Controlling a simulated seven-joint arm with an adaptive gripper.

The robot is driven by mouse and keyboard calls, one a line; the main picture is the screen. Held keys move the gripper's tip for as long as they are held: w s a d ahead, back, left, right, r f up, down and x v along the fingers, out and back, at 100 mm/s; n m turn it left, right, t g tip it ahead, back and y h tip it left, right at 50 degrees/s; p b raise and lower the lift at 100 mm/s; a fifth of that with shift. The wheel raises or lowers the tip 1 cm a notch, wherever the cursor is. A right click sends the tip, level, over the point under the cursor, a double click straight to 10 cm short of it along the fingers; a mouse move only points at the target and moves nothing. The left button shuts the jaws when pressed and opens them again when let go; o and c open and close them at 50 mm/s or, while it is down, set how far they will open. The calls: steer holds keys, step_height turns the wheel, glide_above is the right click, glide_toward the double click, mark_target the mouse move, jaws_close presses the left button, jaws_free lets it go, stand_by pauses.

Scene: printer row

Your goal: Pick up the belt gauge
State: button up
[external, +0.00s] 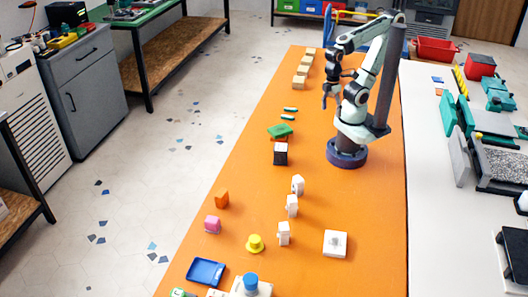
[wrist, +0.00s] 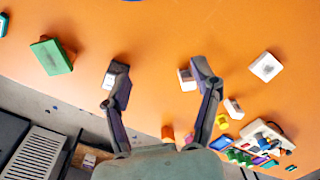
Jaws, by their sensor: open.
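My gripper (external: 331,95) is raised above the orange table, left of my base. In the wrist view my gripper (wrist: 160,72) is open, with nothing between its fingers. I cannot tell which object is the belt gauge. A black-and-white block (external: 281,154) stands on the table; in the wrist view it (wrist: 110,80) is partly hidden behind the left finger. A green block (external: 280,131) lies beyond the black-and-white block.
Nearer the camera are an orange block (external: 222,199), a pink piece (external: 212,224), a yellow piece (external: 255,243), a blue tray (external: 205,271) and a white square plate (external: 335,243). Tan blocks (external: 299,82) line the far left edge.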

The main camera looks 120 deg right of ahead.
steer(key=w+a+r+m+t, duration=0.1)
steer(key=w+r+m+t, duration=0.25)
steer(key=w+m, duration=0.5)
steer(key=w+r+m+t, duration=0.2)
steer(key=w+r+m, duration=0.3)
steer(key=w+m, duration=0.35)
steer(key=m+y, duration=0.1)
steer(key=m, duration=1.1)
glide_above(223, 191)
steer(key=a, duration=0.1)
step_height(223, 191, down, 16)
steer(key=shift+m+g+y, duration=0.5)
steer(key=shift+g, duration=0.25)
steer(key=f, duration=0.3)
steer(key=d+f, duration=0.1)
steer(key=f, duration=0.3)
steer(key=s+d+f, duration=0.1)
steer(key=f, duration=0.2)
steer(key=shift+f, duration=0.35)
steer(key=x, duration=0.5)
steer(key=shift+w+a+f, duration=0.1)
steer(key=shift+w+f, duration=0.05)
steer(key=shift+f, duration=0.35)
jaws_close()
